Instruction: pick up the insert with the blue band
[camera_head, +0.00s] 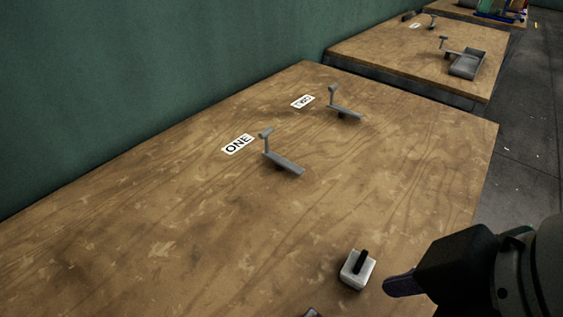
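No insert with a clearly visible blue band shows in the head view. A small light grey block with a black upright grip on top (357,270) stands on the wooden table near its front; I see no blue on it. A dark object (312,313) is cut off by the bottom edge, too little of it to identify. My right gripper (402,285) comes in from the lower right, just right of the grey block and apart from it in the picture. Its dark bluish tip shows as one shape, so its opening is unclear. My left gripper is out of view.
Two grey lever presses stand on the table, one by the ONE label (238,144) and one by the TWO label (303,101). A farther table (375,55) holds more presses and a grey tray (467,64).

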